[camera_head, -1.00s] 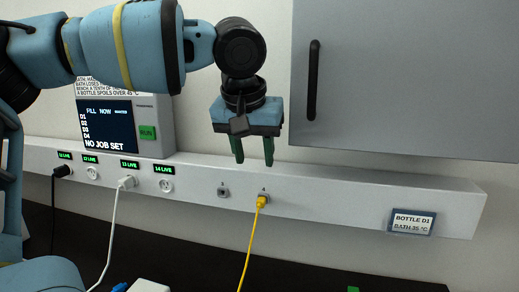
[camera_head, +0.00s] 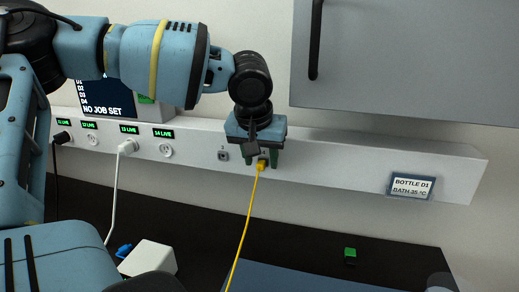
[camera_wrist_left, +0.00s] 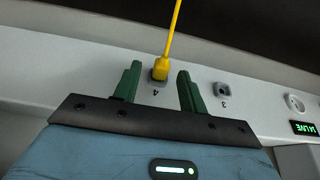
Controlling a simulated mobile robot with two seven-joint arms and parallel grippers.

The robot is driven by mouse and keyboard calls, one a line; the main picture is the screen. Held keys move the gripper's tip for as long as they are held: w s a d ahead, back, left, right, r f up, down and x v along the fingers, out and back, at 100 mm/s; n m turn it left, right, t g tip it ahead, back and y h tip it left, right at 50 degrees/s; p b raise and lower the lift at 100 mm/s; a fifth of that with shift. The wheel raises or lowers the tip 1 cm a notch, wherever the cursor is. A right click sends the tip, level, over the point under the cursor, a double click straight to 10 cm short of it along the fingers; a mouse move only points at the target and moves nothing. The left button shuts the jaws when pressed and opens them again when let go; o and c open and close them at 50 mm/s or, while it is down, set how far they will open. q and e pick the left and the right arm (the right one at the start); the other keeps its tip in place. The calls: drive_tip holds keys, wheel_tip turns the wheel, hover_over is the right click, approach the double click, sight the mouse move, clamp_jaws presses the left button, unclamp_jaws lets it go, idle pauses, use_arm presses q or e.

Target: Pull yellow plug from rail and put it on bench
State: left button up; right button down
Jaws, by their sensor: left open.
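The yellow plug (camera_head: 261,166) sits in a socket of the white wall rail (camera_head: 330,178), with its yellow cable (camera_head: 242,230) hanging down toward the bench (camera_head: 205,218). In the left wrist view the plug (camera_wrist_left: 160,70) is in the socket marked 4, between the two green fingers. My left gripper (camera_head: 261,158) is open, with one finger on each side of the plug and a visible gap to each. In the head view the gripper partly hides the socket. My right gripper is not in view.
A white plug (camera_head: 128,147) and a black plug (camera_head: 62,137) are in the rail to the left. An empty socket (camera_wrist_left: 222,90) is beside the yellow plug. A white box (camera_head: 148,258) and a small green object (camera_head: 350,254) are on the dark bench. A grey cabinet (camera_head: 420,60) hangs above.

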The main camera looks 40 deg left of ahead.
use_arm(q)
clamp_jaws()
idle(0.6)
